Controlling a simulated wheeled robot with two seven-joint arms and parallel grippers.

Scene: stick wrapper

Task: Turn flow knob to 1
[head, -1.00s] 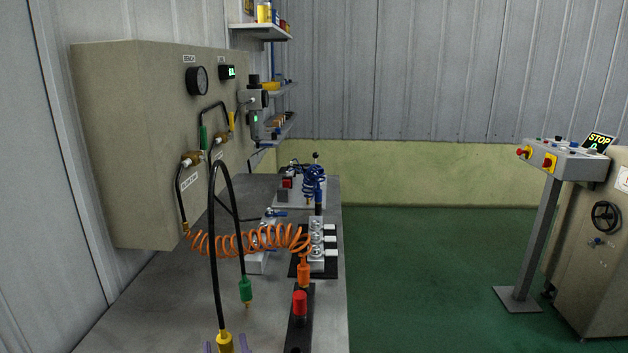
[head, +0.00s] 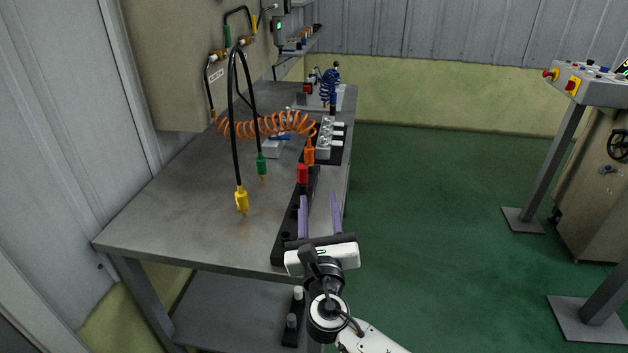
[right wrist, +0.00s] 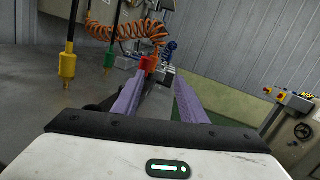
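My right gripper (head: 319,198) is open, with two purple fingers parallel and apart, over the front right edge of the bench. Nothing is seen between its fingers; it also shows in the right wrist view (right wrist: 160,82). A red cylinder (head: 303,174) on a dark strip lies just beyond the left fingertip; it shows near that fingertip in the right wrist view (right wrist: 147,64). I cannot tell which part is the flow knob, and no number 1 is readable. A control stand (head: 590,82) at the far right carries red, yellow and blue controls. My left gripper is not in view.
Hoses with a yellow connector (head: 241,201) and a green connector (head: 262,165) hang over the bench (head: 175,215). An orange coiled hose (head: 265,126) crosses behind them. Green floor (head: 430,200) right of the bench is clear up to the stand.

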